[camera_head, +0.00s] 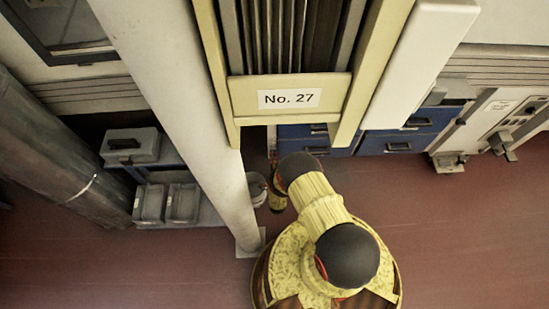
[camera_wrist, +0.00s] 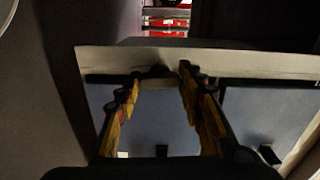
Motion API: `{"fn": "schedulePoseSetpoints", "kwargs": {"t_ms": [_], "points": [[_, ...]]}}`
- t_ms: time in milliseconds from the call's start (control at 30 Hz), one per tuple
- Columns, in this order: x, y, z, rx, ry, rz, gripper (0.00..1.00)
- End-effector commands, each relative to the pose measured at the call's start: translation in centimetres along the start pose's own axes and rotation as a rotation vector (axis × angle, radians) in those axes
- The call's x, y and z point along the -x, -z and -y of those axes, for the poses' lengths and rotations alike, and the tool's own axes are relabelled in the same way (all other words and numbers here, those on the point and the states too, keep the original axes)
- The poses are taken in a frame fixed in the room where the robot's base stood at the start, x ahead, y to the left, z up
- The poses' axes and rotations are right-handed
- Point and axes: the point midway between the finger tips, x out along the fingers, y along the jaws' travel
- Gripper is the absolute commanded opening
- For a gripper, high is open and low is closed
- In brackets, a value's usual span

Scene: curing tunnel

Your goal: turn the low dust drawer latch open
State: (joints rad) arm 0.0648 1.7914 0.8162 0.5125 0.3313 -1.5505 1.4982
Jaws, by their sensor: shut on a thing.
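In the wrist view my gripper (camera_wrist: 160,75) reaches toward a blue-grey drawer front with a pale top edge (camera_wrist: 240,64). Its two yellow fingers with dark tips stand on either side of a small dark piece, the latch (camera_wrist: 157,71), just under that edge. The gripper is shut on this piece, which is mostly in shadow, so its turn angle cannot be told. In the head view blue drawers (camera_head: 397,145) show low behind the pale frame; my arm and the frame hide the latch and my gripper there.
A pale post (camera_head: 185,95) and a cream frame with a "No. 27" sign (camera_head: 289,98) stand close to my arm. Grey bins (camera_head: 183,203) sit on a low shelf at left. A white machine (camera_head: 490,125) stands at right. The red floor (camera_head: 470,230) is clear there.

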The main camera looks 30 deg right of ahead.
Motion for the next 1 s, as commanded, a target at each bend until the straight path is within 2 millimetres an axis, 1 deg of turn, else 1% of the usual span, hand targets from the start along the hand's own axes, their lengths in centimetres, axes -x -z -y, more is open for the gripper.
{"fn": "schedulePoseSetpoints", "kwargs": {"t_ms": [300,733,767,1000], "points": [[-0.02,-0.02,0.01,-0.076,0.000,0.000,0.13],[-0.03,0.00,0.01,-0.082,0.000,0.000,0.13],[-0.02,0.00,0.00,-0.082,0.000,0.000,0.40],[-0.02,0.01,0.00,-0.081,0.000,0.000,0.54]]}}
